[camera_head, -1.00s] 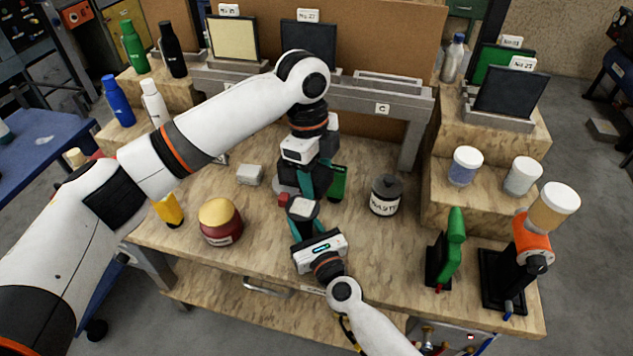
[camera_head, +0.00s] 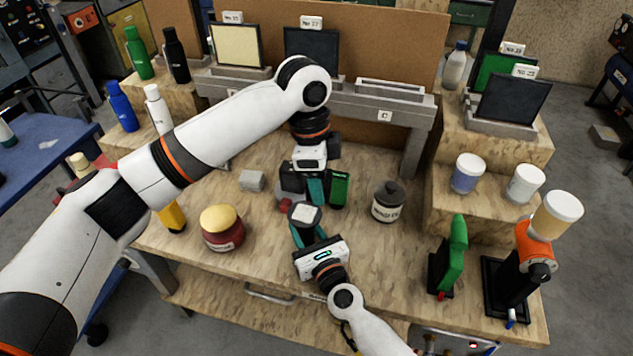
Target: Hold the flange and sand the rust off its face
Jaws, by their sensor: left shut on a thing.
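My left gripper (camera_head: 314,186) reaches down over the middle of the bench, shut on what seems to be the flange (camera_head: 288,192), a grey rounded piece largely hidden by the gripper. A small red part (camera_head: 285,205) shows at its lower edge. I cannot make out its rusty face. My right gripper (camera_head: 307,234) comes up from the front edge, its teal fingers on both sides of a dark block with a pale top (camera_head: 305,214), apparently the sanding block. The block is just in front of the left gripper; I cannot tell whether it touches the flange.
A dark green box (camera_head: 339,188) stands right beside the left gripper. A waste jar (camera_head: 387,204) is to the right, a red jar with a yellow lid (camera_head: 221,229) to the left, and a small grey block (camera_head: 252,181) behind it. Stepped shelves (camera_head: 483,216) stand at right.

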